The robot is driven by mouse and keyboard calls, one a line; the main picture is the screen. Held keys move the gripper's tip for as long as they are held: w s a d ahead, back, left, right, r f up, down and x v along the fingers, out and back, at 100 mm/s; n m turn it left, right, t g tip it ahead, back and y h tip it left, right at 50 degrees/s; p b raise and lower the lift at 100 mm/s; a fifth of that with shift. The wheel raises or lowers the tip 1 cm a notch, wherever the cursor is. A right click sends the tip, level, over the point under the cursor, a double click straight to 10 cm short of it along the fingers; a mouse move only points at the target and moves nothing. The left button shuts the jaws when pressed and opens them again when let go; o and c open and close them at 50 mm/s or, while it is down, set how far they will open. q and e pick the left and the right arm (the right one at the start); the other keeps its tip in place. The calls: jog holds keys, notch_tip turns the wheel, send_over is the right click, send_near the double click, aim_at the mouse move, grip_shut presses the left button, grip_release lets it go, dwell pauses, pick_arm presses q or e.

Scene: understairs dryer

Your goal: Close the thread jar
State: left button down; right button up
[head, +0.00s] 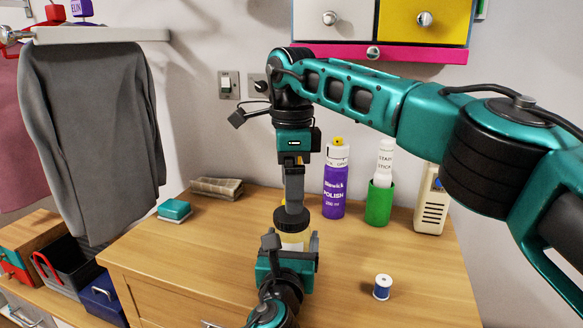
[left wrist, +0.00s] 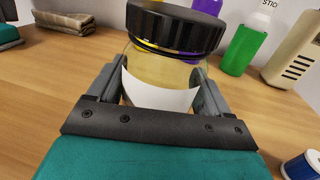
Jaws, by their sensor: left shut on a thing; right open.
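The thread jar (head: 292,240) is a clear jar with yellowish contents and a white label, upright on the wooden cabinet top. It fills the middle of the left wrist view (left wrist: 160,85). My left gripper (head: 292,248) is shut on the jar's body, one finger on each side. A black ribbed lid (head: 291,219) is at the jar's mouth and also shows in the left wrist view (left wrist: 175,27); I cannot tell whether it is fully seated. My right gripper (head: 294,207) points straight down just above the lid, open; its fingers overlap in this view.
A blue thread spool (head: 382,287) stands right of the jar. Behind are a purple polish bottle (head: 336,185), a green holder with a white stick (head: 379,203) and a beige device (head: 431,205). The front left top is clear.

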jog(key=shift+f, duration=2.3)
jog(key=c, duration=1.1)
jog(key=m, duration=0.8)
jog(key=o, duration=1.2)
